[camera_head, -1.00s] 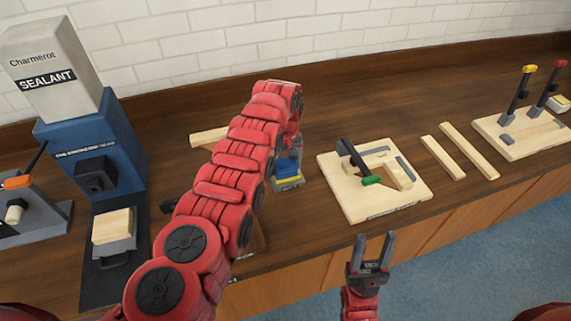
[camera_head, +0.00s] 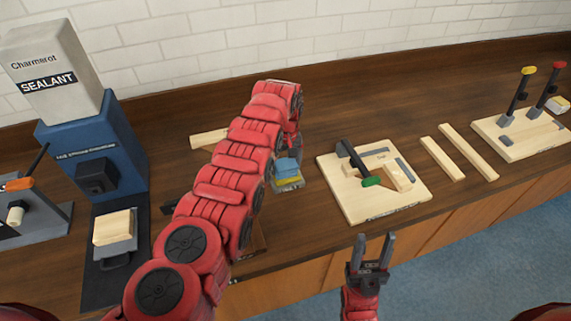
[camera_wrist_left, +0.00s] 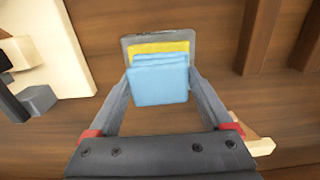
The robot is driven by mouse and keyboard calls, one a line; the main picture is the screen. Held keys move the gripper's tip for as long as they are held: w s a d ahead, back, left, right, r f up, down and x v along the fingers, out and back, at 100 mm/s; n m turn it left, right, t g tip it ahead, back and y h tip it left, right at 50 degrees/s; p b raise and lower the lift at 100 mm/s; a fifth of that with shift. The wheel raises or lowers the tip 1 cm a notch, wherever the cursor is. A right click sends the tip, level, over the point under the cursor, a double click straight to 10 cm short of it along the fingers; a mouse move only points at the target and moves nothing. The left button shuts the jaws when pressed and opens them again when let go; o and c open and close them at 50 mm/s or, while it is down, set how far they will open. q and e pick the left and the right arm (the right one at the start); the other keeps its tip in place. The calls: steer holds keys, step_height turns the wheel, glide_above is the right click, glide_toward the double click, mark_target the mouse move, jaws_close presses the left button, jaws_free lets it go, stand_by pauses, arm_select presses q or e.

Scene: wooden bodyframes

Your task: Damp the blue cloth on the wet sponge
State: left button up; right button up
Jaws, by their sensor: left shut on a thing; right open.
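The folded blue cloth (camera_wrist_left: 158,80) is held between the two fingers of my left gripper (camera_wrist_left: 160,85). The cloth also shows in the head view (camera_head: 287,166), just below that gripper. The yellow sponge (camera_wrist_left: 160,47) lies in a shallow grey tray (camera_wrist_left: 127,40) on the bench. The tray also shows in the head view (camera_head: 290,185). The cloth overlaps the near part of the sponge in the wrist view; I cannot tell for certain whether they touch. My right gripper (camera_head: 374,247) is open and empty in front of the bench edge.
A blue sealant dispenser (camera_head: 95,160) stands at the left. Bare bench (camera_head: 330,110) lies behind the board.

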mark_target(285, 164)
arm_select(q)
step_height(285, 164, up, 4)
steer(key=p, duration=0.3)
steer(key=shift+r, duration=0.15)
steer(key=shift+r+p, duration=0.4)
steer(key=shift+r, duration=0.6)
steer(key=shift+w+a+r, duration=0.1)
steer(key=shift+w+a, duration=0.05)
steer(key=shift+a, duration=0.2)
steer(key=shift+w+a+r+m+b, duration=0.15)
steer(key=shift+a+b, duration=0.1)
steer(key=shift+a, duration=0.25)
steer(key=shift+w+a+r+m+b, duration=0.1)
steer(key=shift+w+a+r+b, duration=0.15)
steer(key=shift+a, duration=0.2)
steer(key=shift+w+a+r+m+b, duration=0.1)
steer(key=shift+a+b, duration=0.15)
steer(key=shift+a, duration=0.25)
steer(key=shift+a+r+b, duration=0.3)
steer(key=shift+a+r, duration=0.05)
steer(key=shift+a, duration=0.4)
